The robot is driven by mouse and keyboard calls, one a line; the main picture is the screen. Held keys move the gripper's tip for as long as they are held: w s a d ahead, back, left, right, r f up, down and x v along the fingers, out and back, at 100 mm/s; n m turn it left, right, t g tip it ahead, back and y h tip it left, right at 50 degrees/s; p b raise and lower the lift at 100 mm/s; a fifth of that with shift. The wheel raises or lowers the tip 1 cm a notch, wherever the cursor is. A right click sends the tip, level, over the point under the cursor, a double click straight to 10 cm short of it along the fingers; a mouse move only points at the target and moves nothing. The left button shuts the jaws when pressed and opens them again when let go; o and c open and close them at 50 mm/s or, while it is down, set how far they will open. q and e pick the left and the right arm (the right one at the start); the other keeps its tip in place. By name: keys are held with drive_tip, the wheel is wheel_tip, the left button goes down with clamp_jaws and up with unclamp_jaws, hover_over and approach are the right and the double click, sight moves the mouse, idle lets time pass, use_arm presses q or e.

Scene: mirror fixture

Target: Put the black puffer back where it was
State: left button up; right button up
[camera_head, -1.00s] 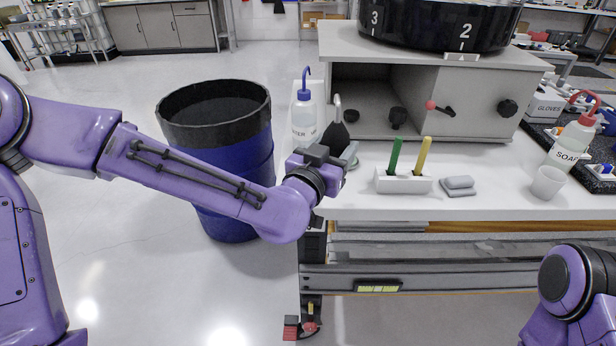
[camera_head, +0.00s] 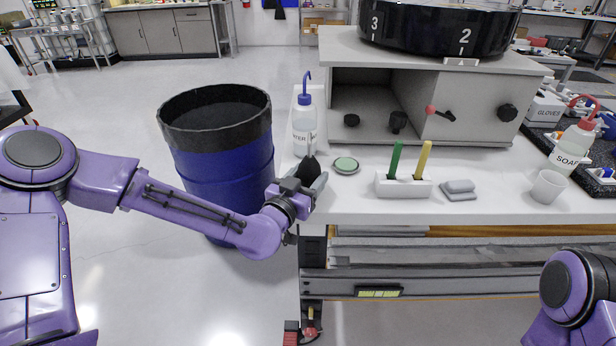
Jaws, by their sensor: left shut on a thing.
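The black puffer (camera_head: 306,170) is a dark bulb with a thin nozzle pointing up. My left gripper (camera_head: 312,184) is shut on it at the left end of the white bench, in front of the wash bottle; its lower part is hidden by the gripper. Whether it touches the bench cannot be told. A round pale green pad in a grey dish (camera_head: 346,164) lies bare on the bench, just right of the puffer. Of my right arm only a link shows at the lower right; its gripper is out of view.
A water bottle with a blue cap (camera_head: 304,125) stands behind the puffer. A white holder (camera_head: 403,186) with a green and a yellow tool stands to the right, beside a grey block (camera_head: 459,188). A blue bin (camera_head: 222,150) stands left of the bench. A grey cabinet (camera_head: 470,105) is behind.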

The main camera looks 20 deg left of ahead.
use_arm(q)
drive_tip(key=o, duration=0.7)
drive_tip(key=shift+f, duration=0.15)
